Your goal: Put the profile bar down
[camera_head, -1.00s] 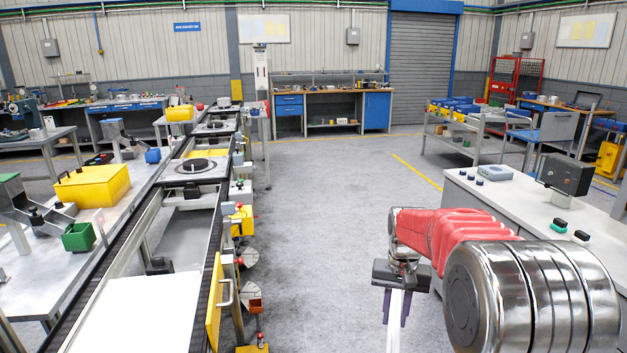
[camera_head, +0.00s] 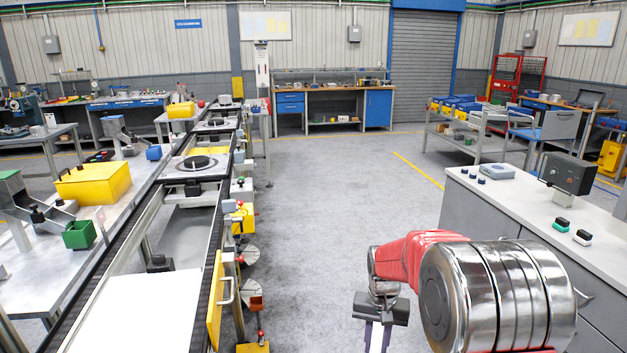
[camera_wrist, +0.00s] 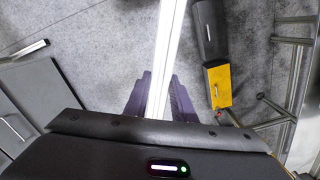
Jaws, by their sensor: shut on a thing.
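The profile bar (camera_wrist: 167,55) is long, straight and silvery white. In the wrist view it runs from between my gripper's dark purple fingers (camera_wrist: 151,97) up past the top edge. My gripper is shut on it and holds it above the grey floor. In the head view my gripper (camera_head: 379,337) hangs at the lower right of the middle, with a short piece of the bar (camera_head: 376,341) showing between the fingers. The rest of the bar is cut off by the lower edge there.
A conveyor line (camera_head: 188,236) with a yellow panel (camera_head: 215,302) runs along the left. A white-topped bench (camera_head: 520,205) with a control box (camera_head: 567,173) stands on the right. The grey floor (camera_head: 330,200) between them is open. A yellow box (camera_head: 94,184) sits on the left table.

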